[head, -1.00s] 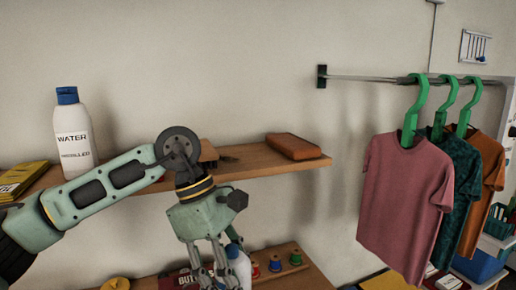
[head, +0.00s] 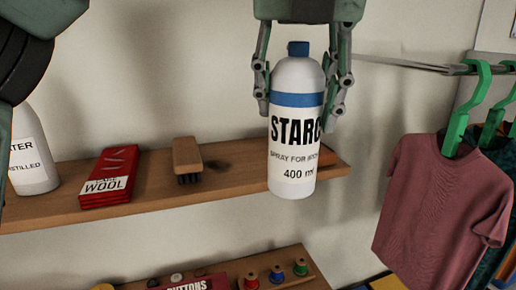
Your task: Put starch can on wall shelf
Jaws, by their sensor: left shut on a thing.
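The starch can (head: 295,130) is white with a blue cap, a blue band and black lettering. My left gripper (head: 303,95) comes down from the top of the head view and is shut on the can's upper part, one finger on each side. The can is upright in front of the right part of the wooden wall shelf (head: 130,205) and hides some of it. Whether its base touches the shelf cannot be told. My right gripper is not in view.
On the shelf stand a water bottle (head: 32,155), a red wool packet (head: 110,178) and a brush (head: 187,158). A brown block (head: 333,158) is partly hidden behind the can. Thread spools (head: 277,273) sit below. Shirts (head: 440,205) hang at right.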

